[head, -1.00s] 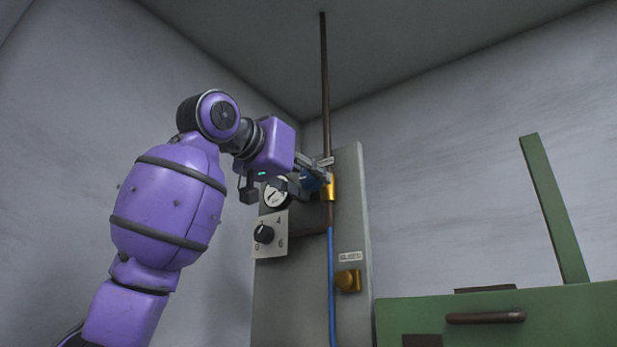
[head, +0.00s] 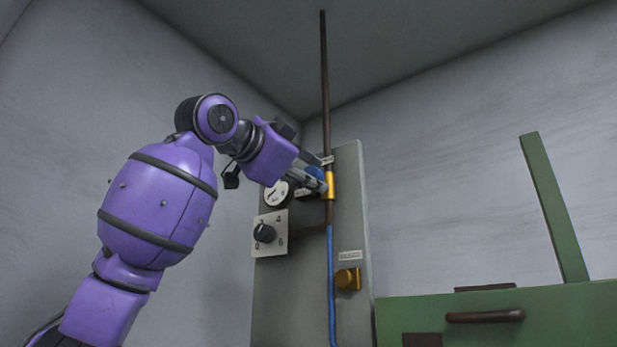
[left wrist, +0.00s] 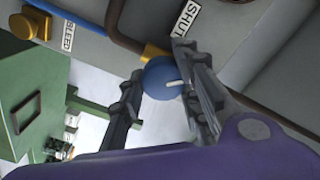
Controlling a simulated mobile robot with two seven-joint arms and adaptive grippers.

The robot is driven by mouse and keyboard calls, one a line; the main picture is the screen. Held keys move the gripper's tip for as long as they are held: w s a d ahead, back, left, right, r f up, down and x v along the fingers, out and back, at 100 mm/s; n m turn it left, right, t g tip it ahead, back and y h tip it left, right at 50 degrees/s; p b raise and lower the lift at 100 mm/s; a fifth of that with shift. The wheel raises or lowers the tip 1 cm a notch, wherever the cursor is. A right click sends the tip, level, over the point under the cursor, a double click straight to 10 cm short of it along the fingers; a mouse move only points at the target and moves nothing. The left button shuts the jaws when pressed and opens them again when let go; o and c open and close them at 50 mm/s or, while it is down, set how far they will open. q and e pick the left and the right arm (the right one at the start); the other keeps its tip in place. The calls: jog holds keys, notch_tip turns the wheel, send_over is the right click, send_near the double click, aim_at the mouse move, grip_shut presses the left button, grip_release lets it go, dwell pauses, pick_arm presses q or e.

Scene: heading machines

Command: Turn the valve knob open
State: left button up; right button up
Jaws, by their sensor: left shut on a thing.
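The valve knob is round and blue with a white line on its face. It shows in the left wrist view (left wrist: 160,83) and, partly hidden by my fingers, in the head view (head: 315,173). It sits at a brass fitting (head: 331,186) on the dark pipe. My left gripper (head: 318,183) is at the knob, with its fingers on either side of it. In the left wrist view the left gripper (left wrist: 158,90) is shut on the knob. A label reading SHUT (left wrist: 188,20) is beside the knob. My right gripper is not in view.
A gauge (head: 278,194) and a black selector dial (head: 264,233) are on the grey panel (head: 350,220) close to my left wrist. A brass knob (head: 348,279) is lower on the panel. A green machine (head: 500,325) stands at right.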

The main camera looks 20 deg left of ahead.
pick_arm(q)
jog(key=m, duration=0.3)
jog(key=f+m, duration=0.1)
jog(key=shift+w+d+f, duration=0.1)
jog(key=shift+w, duration=0.25)
jog(key=shift+w+f+m, duration=0.1)
jog(key=shift+m, duration=1.7)
jog(key=o, duration=0.9)
jog(key=shift+o, duration=0.7)
jog(key=shift+s, duration=0.2)
jog(key=shift+r, duration=0.2)
jog(key=shift+r, duration=0.15)
